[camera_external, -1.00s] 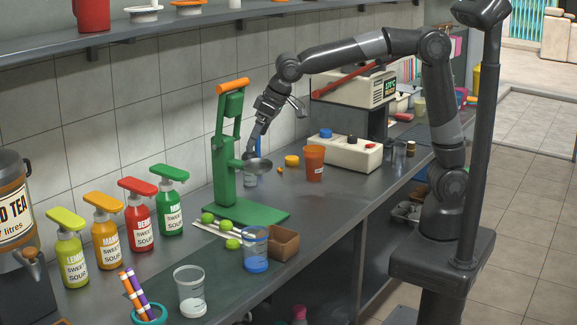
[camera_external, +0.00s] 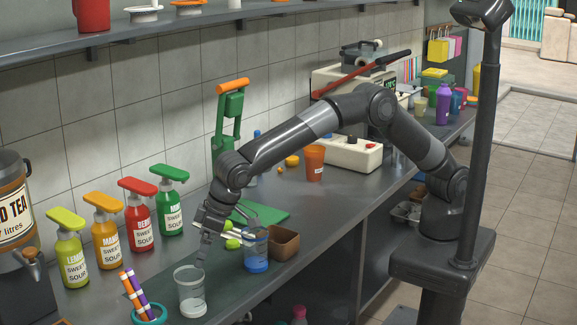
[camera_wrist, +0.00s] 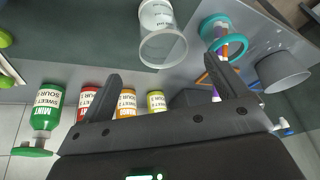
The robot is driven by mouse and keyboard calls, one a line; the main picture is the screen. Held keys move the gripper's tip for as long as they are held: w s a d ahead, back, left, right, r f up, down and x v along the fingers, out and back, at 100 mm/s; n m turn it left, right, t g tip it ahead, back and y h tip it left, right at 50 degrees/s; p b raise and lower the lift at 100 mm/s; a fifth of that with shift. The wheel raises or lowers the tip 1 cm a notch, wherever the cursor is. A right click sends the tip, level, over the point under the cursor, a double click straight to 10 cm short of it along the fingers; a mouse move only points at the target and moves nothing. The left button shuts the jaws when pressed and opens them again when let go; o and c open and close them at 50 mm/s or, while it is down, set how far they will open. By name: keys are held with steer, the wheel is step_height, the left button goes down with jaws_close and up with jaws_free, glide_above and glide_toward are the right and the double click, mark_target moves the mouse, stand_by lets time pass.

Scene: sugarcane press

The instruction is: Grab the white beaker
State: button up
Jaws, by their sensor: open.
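The white beaker (camera_external: 190,295), a translucent cup with a white bottom, stands upright on the counter near the front edge. My gripper (camera_external: 203,254) is open and empty, pointing down just above and behind the beaker's rim. In the wrist view the beaker (camera_wrist: 160,38) lies beyond the two spread fingertips of my gripper (camera_wrist: 160,67), roughly centred between them and not enclosed. I cannot tell whether a finger touches its rim.
A blue-based cup (camera_external: 256,262) and a brown box (camera_external: 284,243) stand to the right. A teal marker holder (camera_external: 149,315) is close on the left. Several sauce bottles (camera_external: 138,228) line the wall side. The green press (camera_external: 226,135) stands behind my arm.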

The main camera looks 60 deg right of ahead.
mark_target(189, 275)
steer(key=shift+w+a+x, duration=0.1)
steer(key=shift+a+x, duration=0.05)
steer(key=shift+x, duration=2.25)
steer(key=shift+w+a+x, duration=0.1)
steer(key=shift+a+x, duration=0.05)
steer(key=shift+x, duration=2.3)
steer(key=shift+r, duration=0.2)
steer(key=shift+c, duration=0.2)
steer(key=c, duration=1.3)
steer(key=shift+r, duration=0.15)
